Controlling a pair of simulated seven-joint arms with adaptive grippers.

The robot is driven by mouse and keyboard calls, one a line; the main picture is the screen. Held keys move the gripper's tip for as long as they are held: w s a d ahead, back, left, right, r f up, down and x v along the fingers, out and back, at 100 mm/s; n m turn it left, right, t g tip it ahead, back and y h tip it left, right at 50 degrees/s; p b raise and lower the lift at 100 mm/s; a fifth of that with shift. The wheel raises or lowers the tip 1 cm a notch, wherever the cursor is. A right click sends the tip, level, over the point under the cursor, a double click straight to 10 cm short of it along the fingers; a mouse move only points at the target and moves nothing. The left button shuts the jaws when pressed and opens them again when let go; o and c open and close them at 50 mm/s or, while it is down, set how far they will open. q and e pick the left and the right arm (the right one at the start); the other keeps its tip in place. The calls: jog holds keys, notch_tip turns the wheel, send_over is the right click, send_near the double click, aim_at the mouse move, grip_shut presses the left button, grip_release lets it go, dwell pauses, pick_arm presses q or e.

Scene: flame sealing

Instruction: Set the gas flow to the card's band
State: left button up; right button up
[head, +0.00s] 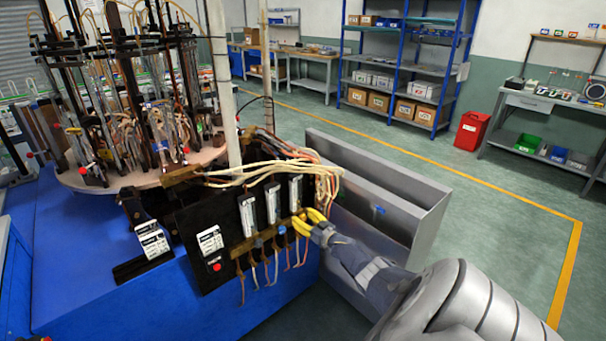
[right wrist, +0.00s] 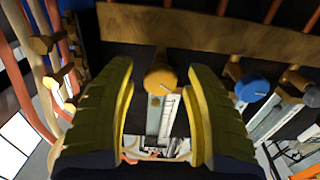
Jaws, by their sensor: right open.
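The gas panel (head: 225,220) is black, with three upright flow tubes (head: 272,203) and a brass bar of valves below them. My right gripper (head: 308,222), with yellow fingers, is at the panel's right end. In the right wrist view its fingers (right wrist: 162,110) are open, one on each side of an orange-yellow knob (right wrist: 160,80), with gaps visible. A blue knob (right wrist: 252,88) and a grey knob (right wrist: 312,95) sit to the right there. White printed cards stand on a black holder (head: 130,268) and on the panel's left (head: 210,240); their text and the float levels are too small to read. My left gripper is out of view.
A round carousel (head: 150,180) of glass tubes and hoses stands behind the panel. Pale hoses (head: 260,172) loop over the panel's top. A grey metal trough (head: 375,180) stands right of it. Copper tubes hang below the valves. The blue bench top is clear at the left front.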

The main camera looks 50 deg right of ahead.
grip_shut()
dwell(0.4)
